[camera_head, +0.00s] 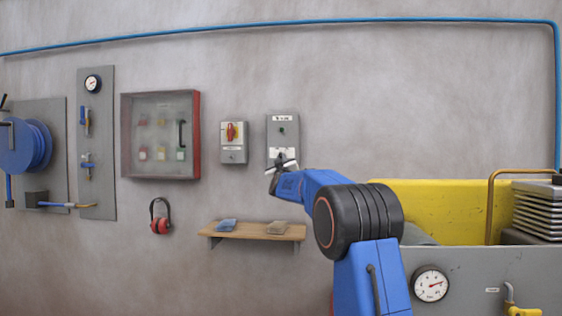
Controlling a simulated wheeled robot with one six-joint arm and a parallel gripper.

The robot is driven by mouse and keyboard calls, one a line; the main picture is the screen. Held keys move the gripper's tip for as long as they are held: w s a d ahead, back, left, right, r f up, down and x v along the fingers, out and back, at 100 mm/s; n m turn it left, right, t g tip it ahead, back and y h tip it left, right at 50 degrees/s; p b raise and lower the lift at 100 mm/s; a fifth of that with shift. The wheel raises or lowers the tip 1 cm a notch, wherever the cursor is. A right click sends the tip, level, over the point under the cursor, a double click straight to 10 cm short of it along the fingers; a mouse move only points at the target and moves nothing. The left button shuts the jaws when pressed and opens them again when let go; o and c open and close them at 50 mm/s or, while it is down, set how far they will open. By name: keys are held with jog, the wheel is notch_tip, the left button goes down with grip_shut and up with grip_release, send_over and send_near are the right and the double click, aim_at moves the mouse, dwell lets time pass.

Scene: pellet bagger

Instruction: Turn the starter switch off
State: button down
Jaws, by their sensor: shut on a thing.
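The starter box (289,145) is a tall grey box on the wall, with a label at its top and a small green lamp (281,130) below. My gripper (279,161) is at the lower part of this box, at the end of my blue arm. It is shut on the starter switch, a small dark handle there. The handle is mostly hidden by the jaws, so its exact position is hard to read.
A red-framed cabinet (196,135) hangs further left. A wooden shelf (252,231) is below. A yellow hopper (440,200) stands right.

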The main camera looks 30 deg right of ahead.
jog(key=shift+n+y, duration=0.4)
jog(key=shift+n, duration=0.9)
jog(key=c, duration=1.8)
grip_release()
jog(key=v, duration=1.7)
jog(key=shift+s, duration=0.3)
